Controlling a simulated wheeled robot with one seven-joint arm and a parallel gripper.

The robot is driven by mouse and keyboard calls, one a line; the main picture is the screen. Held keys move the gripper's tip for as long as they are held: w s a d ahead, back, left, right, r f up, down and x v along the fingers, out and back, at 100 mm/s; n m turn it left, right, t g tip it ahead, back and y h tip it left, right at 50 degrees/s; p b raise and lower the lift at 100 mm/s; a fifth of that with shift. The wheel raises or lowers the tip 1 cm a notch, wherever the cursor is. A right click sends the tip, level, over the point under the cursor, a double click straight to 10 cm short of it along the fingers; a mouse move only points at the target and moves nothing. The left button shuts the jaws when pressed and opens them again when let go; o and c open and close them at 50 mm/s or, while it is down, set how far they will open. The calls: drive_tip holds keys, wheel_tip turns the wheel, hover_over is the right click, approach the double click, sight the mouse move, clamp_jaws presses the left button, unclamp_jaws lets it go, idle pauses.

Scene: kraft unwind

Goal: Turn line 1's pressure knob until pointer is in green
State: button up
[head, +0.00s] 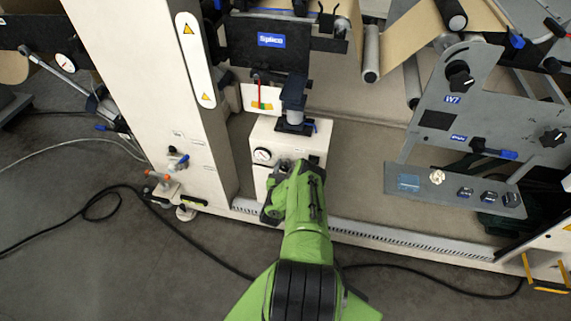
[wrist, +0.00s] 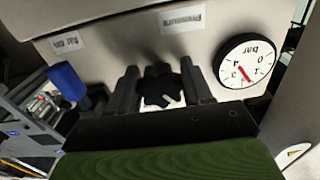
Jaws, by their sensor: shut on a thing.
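In the wrist view, my gripper (wrist: 162,82) has a finger on each side of a black knob (wrist: 160,88) and is shut on it, below an upside-down "Pressure" label (wrist: 180,17). A round gauge (wrist: 248,62) marked "bar" sits to the right of the knob, with a red pointer near the 3; I see no green on it. In the head view, my gripper (head: 283,172) is at the front of the white box, hiding the knob, and the gauge (head: 262,155) shows just above it. A white scale plate (head: 262,99) with a coloured strip and red pointer is higher up; the pointer's exact zone is too small to tell.
A blue valve handle (wrist: 67,82) sits left of the knob near the "Air on" label (wrist: 68,43). The white machine column (head: 150,90) stands left of the box. A grey panel (head: 450,105) marked W7 is at the right. Black cables (head: 110,193) lie on the floor.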

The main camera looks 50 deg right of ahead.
drive_tip(key=shift+s+f+n+p, duration=0.15)
drive_tip(key=shift+n+p, duration=0.9)
drive_tip(key=shift+n, duration=1.25)
drive_tip(key=o, duration=1)
